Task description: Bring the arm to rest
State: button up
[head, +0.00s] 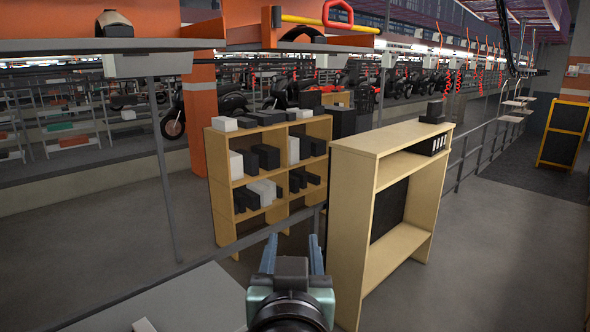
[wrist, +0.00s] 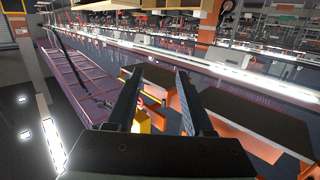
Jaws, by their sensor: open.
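My gripper (head: 293,254) shows at the bottom middle of the head view, with its two bluish fingers spread apart and nothing between them. It is held up in the air, in front of the wooden shelves. In the wrist view my gripper (wrist: 158,78) also shows, with two dark fingers apart and an empty gap. The wrist view is tilted and looks out across the hall, with orange and dark surfaces beyond the fingers.
A wooden shelf unit (head: 350,220) stands close at right of the gripper, with a black object (head: 432,113) on top. Another shelf (head: 222,165) holds black and white boxes. A grey surface (head: 190,303) lies at lower left. Open floor (head: 500,230) is at right.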

jog(key=s+r+t+b, duration=0.1)
jog(key=s+r+t, duration=0.4)
jog(key=r, duration=0.6)
jog(key=s+r+t+b, duration=0.1)
jog(key=s+r+t, duration=0.4)
jog(key=s+r, duration=0.3)
notch_tip(320, 180, up, 4)
jog(key=shift+s+d+r+b, duration=0.1)
jog(key=shift+s+d+b, duration=0.1)
jog(key=shift+s+b, duration=0.15)
